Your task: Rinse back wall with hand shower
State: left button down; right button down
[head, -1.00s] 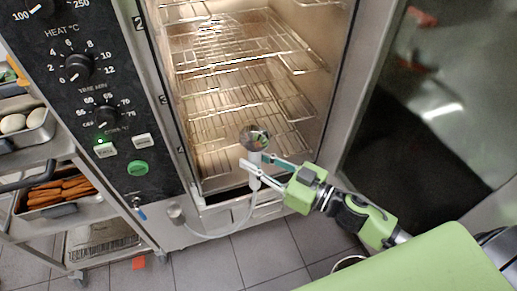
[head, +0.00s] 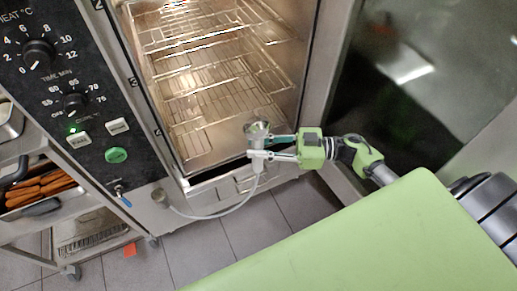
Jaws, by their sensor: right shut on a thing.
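The hand shower (head: 257,131) has a round metal head and a light handle, and its pale hose (head: 215,214) loops down to a fitting at the oven's lower front. My right gripper (head: 272,147) is shut on the hand shower and holds it upright in front of the oven's lower opening. The open oven cavity (head: 205,85) is lit and holds several wire racks. Its back wall shows only in part behind the racks. My left gripper is not in view.
The control panel (head: 60,95) with knobs and a green button is left of the opening. The open oven door (head: 420,75) stands at right. A trolley with a tray of carrots (head: 38,190) is at far left. Floor tiles (head: 190,255) lie below.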

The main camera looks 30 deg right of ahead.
jog(key=w, duration=1)
jog(key=shift+w, duration=0.15)
pick_arm(q)
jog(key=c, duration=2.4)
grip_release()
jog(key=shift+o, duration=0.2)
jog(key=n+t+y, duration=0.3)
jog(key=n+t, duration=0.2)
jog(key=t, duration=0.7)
send_near(124, 201)
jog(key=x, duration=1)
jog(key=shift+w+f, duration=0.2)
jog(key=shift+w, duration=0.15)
